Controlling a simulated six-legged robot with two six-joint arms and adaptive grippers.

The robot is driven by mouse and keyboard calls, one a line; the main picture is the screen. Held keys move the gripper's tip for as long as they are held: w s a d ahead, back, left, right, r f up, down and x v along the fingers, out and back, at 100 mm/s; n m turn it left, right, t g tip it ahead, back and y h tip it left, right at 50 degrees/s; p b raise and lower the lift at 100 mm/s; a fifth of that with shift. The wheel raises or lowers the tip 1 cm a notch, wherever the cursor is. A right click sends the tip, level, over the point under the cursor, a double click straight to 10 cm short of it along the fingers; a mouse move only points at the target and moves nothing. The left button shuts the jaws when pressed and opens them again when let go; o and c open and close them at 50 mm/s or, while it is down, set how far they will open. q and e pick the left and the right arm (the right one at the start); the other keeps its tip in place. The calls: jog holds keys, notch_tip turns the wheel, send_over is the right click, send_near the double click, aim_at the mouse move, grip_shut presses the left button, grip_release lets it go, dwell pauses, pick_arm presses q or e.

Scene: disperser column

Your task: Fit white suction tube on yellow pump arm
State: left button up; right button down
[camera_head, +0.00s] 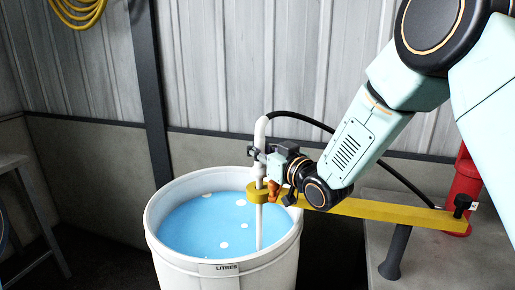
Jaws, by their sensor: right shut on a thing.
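The white suction tube (259,226) stands about upright, with its lower end in the blue liquid of a white bucket. A black hose leaves its top and runs to the right behind my arm. The yellow pump arm (380,209) reaches from the right over the bucket's rim, and its round end (256,196) is at the tube. The tube appears to pass through that end; how fully it is seated I cannot tell. My right gripper (262,158) is shut on the tube just above the yellow end. My left gripper is not in view.
The white bucket (160,240), marked LITRES, holds blue liquid with white spots. A grey bench (430,262) with a black post and a red cylinder (466,185) stands at right. A dark upright beam and yellow coiled hose (78,10) are behind. A table is at left.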

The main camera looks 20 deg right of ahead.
jog(key=shift+f+b, duration=0.65)
jog(key=shift+f, duration=0.3)
jog(key=c, duration=1.1)
grip_release()
jog(key=shift+f, duration=0.1)
jog(key=shift+s+f, duration=0.1)
jog(key=shift+s+d+f, duration=0.1)
jog(key=shift+s, duration=0.2)
jog(key=v, duration=1.1)
jog(key=shift+r, duration=0.35)
jog(key=shift+s, duration=0.1)
